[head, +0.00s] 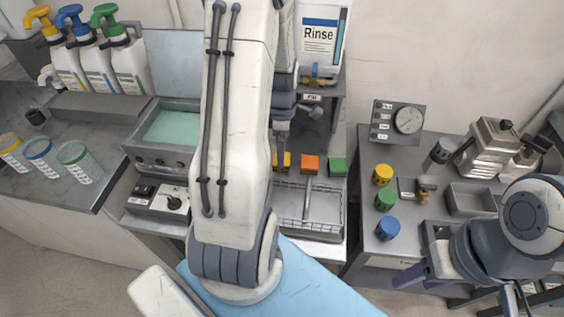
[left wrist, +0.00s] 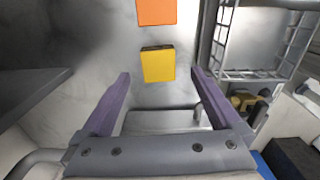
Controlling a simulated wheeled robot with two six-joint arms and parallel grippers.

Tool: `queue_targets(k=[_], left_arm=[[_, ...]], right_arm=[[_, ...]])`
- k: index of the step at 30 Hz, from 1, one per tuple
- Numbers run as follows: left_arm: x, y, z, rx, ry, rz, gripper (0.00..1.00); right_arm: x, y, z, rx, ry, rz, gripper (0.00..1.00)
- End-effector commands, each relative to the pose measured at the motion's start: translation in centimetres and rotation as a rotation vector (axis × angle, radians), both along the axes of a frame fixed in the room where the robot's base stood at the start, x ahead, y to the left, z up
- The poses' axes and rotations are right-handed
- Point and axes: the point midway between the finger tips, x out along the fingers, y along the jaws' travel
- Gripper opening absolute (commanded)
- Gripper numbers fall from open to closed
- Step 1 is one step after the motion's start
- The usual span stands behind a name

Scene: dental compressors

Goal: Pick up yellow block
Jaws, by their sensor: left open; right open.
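The yellow block (head: 286,162) sits beside the orange block (head: 310,164) on the grey surface behind the wire basket, partly hidden by my left arm. In the left wrist view the yellow block (left wrist: 158,65) lies ahead, between the spread purple fingertips, with the orange block (left wrist: 156,12) beyond it. My left gripper (head: 282,135) is open and empty, close to the yellow block and not visibly touching it. My right gripper (head: 415,276) is open at the lower right, far from the blocks.
A green block (head: 338,167) stands right of the orange one. The wire basket (head: 327,205) is in front of the blocks; its rack (left wrist: 262,76) shows in the wrist view. A Rinse container (head: 319,40) stands behind. Several colored jars (head: 386,201) are on the right table.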

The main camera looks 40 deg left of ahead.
Motion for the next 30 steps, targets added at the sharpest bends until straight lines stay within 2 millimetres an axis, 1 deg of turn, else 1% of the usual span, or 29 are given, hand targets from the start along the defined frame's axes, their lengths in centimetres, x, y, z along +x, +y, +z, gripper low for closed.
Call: queue_targets(k=[5, 9, 12, 15, 21, 22, 23, 24, 26, 27, 29, 30], left_arm=[[-0.1, 0.0, -1.5, -0.003, 0.004, -0.002, 0.97], [0.0, 0.2, -3.7, -0.003, 0.005, -0.003, 0.97], [0.0, 0.2, -5.0, -0.002, 0.002, -0.003, 0.97], [0.1, 0.3, -5.5, -0.001, 0.001, -0.003, 0.97], [0.1, 0.3, -5.5, 0.0, 0.0, -0.003, 0.97], [0.1, 0.3, -5.5, 0.0, 0.0, -0.003, 0.94], [0.1, 0.3, -5.5, 0.0, 0.0, -0.003, 0.82], [0.1, 0.3, -5.5, 0.0, 0.0, -0.003, 0.67], [0.1, 0.3, -5.5, 0.0, 0.0, -0.003, 0.44], [0.1, 0.3, -5.5, 0.0, 0.0, -0.003, 0.29], [0.1, 0.3, -5.5, 0.0, 0.0, -0.003, 0.06], [0.1, 0.3, -5.5, 0.001, -0.001, -0.003, 0.0]], right_arm=[[0.0, 0.0, 0.2, 0.0, 0.0, 0.0, 0.5], [0.0, 0.0, 0.4, 0.0, 0.0, 0.0, 0.5], [0.0, 0.0, 0.4, 0.0, 0.0, 0.0, 0.5], [0.0, 0.0, 0.4, 0.0, 0.0, 0.0, 0.5], [0.0, 0.0, 0.3, 0.0, 0.0, 0.0, 0.5], [0.0, 0.0, 0.3, 0.0, 0.0, 0.0, 0.5], [0.0, 0.0, 0.3, 0.0, 0.0, 0.0, 0.5], [0.0, 0.0, 0.3, 0.0, 0.0, 0.0, 0.5], [0.0, 0.0, 0.3, 0.0, 0.0, 0.0, 0.5], [0.0, 0.0, 0.3, 0.0, 0.0, 0.0, 0.5], [0.0, 0.0, 0.4, 0.0, 0.0, 0.0, 0.5], [0.0, 0.0, 0.4, 0.0, 0.0, 0.0, 0.5]])
